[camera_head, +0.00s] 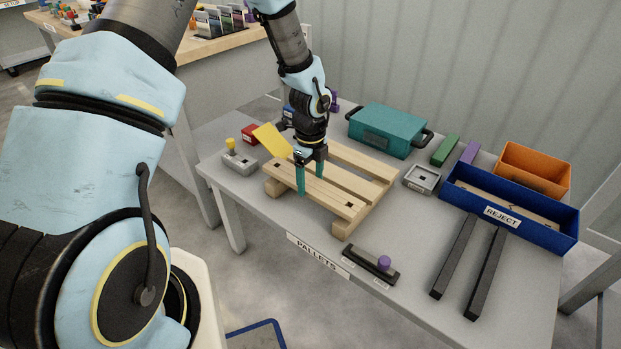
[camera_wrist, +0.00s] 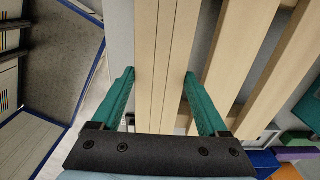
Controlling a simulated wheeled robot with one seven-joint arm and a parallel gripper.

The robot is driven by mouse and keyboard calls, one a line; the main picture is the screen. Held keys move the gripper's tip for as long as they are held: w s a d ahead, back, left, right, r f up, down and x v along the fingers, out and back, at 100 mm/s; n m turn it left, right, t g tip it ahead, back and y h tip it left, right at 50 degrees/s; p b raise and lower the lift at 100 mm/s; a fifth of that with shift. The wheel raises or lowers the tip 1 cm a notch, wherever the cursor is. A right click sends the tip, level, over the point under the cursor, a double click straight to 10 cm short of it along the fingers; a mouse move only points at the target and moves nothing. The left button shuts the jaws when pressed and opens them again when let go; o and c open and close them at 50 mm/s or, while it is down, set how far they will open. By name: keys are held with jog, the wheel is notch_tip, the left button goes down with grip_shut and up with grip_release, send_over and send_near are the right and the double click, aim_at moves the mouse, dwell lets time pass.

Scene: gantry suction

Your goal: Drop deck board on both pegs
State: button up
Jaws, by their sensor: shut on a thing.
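A pale wooden pallet (camera_head: 375,172) lies on the grey table, with slats across bearers. The deck board (camera_head: 325,197) is at the pallet's front edge, lying along it. A small dark square shows near each of its ends; I cannot tell whether these are pegs or holes. My gripper (camera_head: 310,182) points down over the board's middle, its teal fingers on either long side, shut on it. In the wrist view the board (camera_wrist: 165,50) runs between the fingertips (camera_wrist: 160,74). Whether the board rests fully on the bearers is hidden.
A teal case (camera_head: 388,130) stands behind the pallet. A blue reject bin (camera_head: 510,210), an orange bin (camera_head: 535,168) and two dark bars (camera_head: 470,265) are at right. A grey block with a yellow knob (camera_head: 238,160) is at left. A dark holder (camera_head: 370,264) lies in front.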

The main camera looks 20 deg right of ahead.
aim_at(310, 184)
jog(key=shift+f+b, duration=0.75)
jog(key=shift+f, duration=0.6)
jog(key=o, duration=1.5)
jog(key=shift+c, duration=0.2)
notch_tip(310, 184, up, 11)
jog(key=shift+f+p, duration=0.1)
jog(key=shift+p, duration=0.45)
